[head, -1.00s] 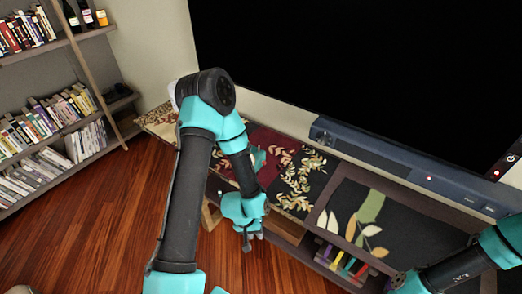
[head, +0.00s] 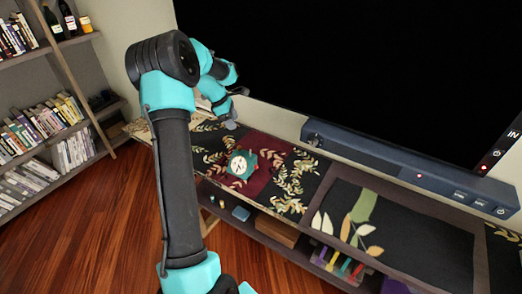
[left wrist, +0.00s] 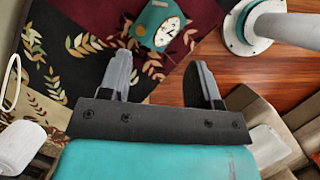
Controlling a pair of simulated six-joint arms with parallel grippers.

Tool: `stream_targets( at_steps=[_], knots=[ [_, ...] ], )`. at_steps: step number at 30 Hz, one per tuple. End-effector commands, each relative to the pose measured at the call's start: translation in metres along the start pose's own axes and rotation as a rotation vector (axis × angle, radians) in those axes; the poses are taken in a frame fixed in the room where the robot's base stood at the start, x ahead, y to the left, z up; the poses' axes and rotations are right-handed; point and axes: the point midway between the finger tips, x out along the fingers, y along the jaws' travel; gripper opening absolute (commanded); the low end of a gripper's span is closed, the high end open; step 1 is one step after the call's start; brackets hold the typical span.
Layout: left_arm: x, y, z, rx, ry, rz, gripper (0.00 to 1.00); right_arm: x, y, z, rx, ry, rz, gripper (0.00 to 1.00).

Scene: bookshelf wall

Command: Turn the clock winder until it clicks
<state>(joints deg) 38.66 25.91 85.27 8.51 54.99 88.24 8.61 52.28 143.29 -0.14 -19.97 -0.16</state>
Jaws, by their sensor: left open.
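The clock (head: 241,164) is a small teal block with a round white face, standing on the dark red part of the patterned runner (head: 285,168) on the low cabinet. In the left wrist view the clock (left wrist: 159,26) is at the top, beyond the fingertips, with its face showing. My right gripper is in neither current view.
A large black screen (head: 350,70) rises behind the cabinet, with a dark blue soundbar (head: 400,170) in front of it. Bookshelves (head: 60,120) stand at the left. The cabinet's lower shelf holds a wooden box (head: 277,230) and several books. The wooden floor (head: 120,230) is open.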

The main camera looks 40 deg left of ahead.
Motion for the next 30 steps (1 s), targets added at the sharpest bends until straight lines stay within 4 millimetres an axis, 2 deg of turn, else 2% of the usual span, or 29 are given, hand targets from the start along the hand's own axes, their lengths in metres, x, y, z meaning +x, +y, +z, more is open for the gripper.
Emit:
stream_targets(
  at_steps=[9,14,20,30],
  knots=[
    [0.002,0.000,0.000,0.000,0.000,-0.002,0.57,0.000,0.000,0.000,0.000,0.000,0.000,0.43],
    [0.010,0.000,0.000,0.001,0.000,-0.003,0.57,0.000,0.000,0.000,0.000,0.000,0.000,0.43],
    [0.035,-0.001,0.000,0.002,0.001,-0.004,0.57,0.000,0.000,0.000,0.000,0.000,0.000,0.43],
    [0.093,-0.001,0.001,0.002,0.001,-0.005,0.57,0.000,0.000,0.000,0.000,0.000,0.000,0.43]
  ],
)
